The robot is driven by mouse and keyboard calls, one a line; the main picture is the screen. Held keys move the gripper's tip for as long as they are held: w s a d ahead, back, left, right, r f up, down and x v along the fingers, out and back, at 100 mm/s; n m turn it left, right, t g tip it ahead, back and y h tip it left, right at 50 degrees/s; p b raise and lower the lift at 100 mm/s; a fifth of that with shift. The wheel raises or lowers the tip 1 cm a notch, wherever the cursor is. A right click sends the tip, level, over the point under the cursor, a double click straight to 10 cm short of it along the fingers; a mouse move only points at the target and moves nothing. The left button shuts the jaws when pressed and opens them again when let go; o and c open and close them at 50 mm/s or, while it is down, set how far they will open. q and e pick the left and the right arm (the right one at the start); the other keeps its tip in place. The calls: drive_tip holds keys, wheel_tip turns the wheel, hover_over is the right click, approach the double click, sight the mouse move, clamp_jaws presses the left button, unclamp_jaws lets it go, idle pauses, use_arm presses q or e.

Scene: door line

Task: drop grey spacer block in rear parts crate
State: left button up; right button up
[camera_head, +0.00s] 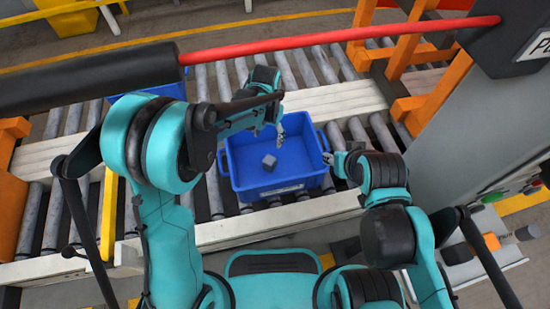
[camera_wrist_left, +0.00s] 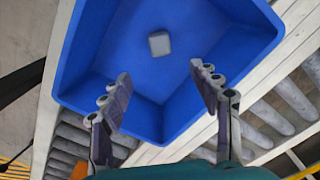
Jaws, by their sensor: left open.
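The grey spacer block (camera_head: 269,162) lies on the floor of a blue crate (camera_head: 292,190) on the roller conveyor in the head view. In the left wrist view the block (camera_wrist_left: 159,43) lies inside the blue crate (camera_wrist_left: 88,60), beyond my fingertips and clear of them. My left gripper (camera_head: 280,138) is over the crate, its fingers spread wide with nothing between them; it also shows in the left wrist view (camera_wrist_left: 160,74). My right gripper (camera_head: 333,158) is at the crate's right rim; its fingers are too small to read.
Another blue crate (camera_head: 150,92) shows farther back on the left, partly hidden by my left arm and a black bar. A red and black bar (camera_head: 330,36) crosses above the rollers. A grey machine housing (camera_head: 480,110) and orange frame parts stand on the right.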

use_arm(q)
wheel_tip(320, 180, up, 11)
drive_tip(key=shift+r, duration=0.15)
idle(0.5)
drive_tip(key=s+a+r+n+t, duration=0.2)
drive_tip(key=s+a+n+t, duration=0.4)
drive_tip(key=s+a, duration=1)
drive_tip(key=shift+s+a+r+n+t, duration=0.2)
drive_tip(key=shift+s+a+n+t, duration=0.15)
drive_tip(key=shift+a+t, duration=0.4)
drive_tip(key=shift+a, duration=0.15)
